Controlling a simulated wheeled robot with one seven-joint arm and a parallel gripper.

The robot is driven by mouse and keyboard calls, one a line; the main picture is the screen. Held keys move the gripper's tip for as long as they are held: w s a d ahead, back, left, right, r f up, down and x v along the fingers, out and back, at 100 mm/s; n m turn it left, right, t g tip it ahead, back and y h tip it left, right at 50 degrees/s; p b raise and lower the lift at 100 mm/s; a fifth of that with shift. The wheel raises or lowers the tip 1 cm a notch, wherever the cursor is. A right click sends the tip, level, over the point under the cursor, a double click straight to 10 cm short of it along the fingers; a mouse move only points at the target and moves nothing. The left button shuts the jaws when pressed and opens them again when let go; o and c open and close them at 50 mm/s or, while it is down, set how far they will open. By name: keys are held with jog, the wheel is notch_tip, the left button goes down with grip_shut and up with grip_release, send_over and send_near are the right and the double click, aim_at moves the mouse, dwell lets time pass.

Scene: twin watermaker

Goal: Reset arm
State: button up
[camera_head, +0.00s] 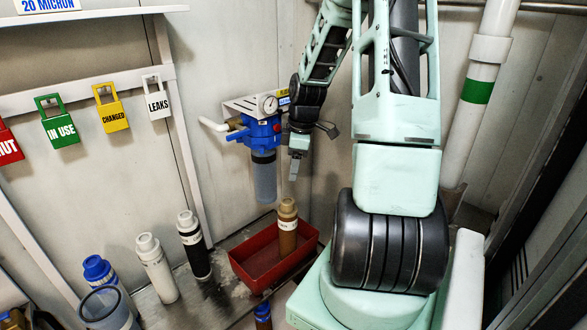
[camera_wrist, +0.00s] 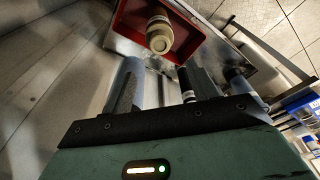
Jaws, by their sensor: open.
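My gripper (camera_head: 294,167) hangs at the end of my pale green arm, in front of the back wall and just right of the blue filter housing. Its two fingers show in the wrist view (camera_wrist: 155,88), apart and with nothing between them. Below it, a brown cartridge (camera_head: 287,230) stands upright in a red tray (camera_head: 255,279). The wrist view shows the cartridge's pale cap (camera_wrist: 159,36) beyond the fingertips, apart from them, and the red tray (camera_wrist: 121,22) around it.
A blue filter head (camera_head: 262,130) with a gauge and grey bowl (camera_head: 264,180) is mounted beside my gripper. Black (camera_head: 194,247), white (camera_head: 157,268) and blue-capped (camera_head: 98,268) cartridges stand left of the tray. Coloured tags (camera_head: 110,108) hang on the left wall. A white pipe (camera_head: 480,105) runs at right.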

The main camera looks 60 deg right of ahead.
dwell(0.4)
jog(key=a+r+m+h, duration=0.1)
jog(key=a+r+m, duration=0.2)
jog(key=a, duration=1)
jog(key=a+r+m, duration=0.2)
jog(key=a+m, duration=0.1)
jog(key=a, duration=1)
jog(key=s+a+r+n, duration=0.1)
jog(key=s+a+n, duration=0.2)
jog(key=s+a, duration=0.3)
jog(key=s+a+r+n+g, duration=0.1)
jog(key=s+a+n, duration=0.3)
jog(key=a, duration=1)
jog(key=s, duration=0.3)
jog(key=shift+s+r+g+y, duration=0.2)
jog(key=shift+g+y, duration=0.1)
